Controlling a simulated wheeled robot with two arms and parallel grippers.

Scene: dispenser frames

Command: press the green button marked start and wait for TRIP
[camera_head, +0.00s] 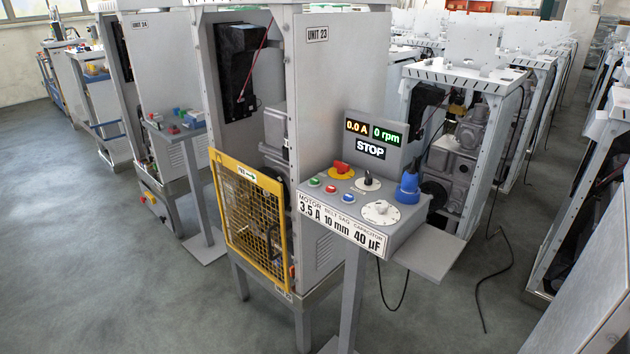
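The control panel (345,226) of Unit 23 stands on a post at the centre right. A green button (313,182) is at the left of its sloped top, beside a red button (331,189) and a blue button (348,198). Any marking by the green button is too small to read. The display (372,134) above reads 0.0 A, 0 rpm and STOP; TRIP is not shown. The panel's front label reads motor 3.5 A, belt sag 10 mm, capacitor 40 µF. Neither of my grippers is in view.
A red switch on yellow (342,169), a black knob (368,181), a white dial (380,212) and a blue part (409,187) share the panel. A yellow mesh guard (250,213) stands left of it. A grey shelf (432,255) juts right. Open floor lies left.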

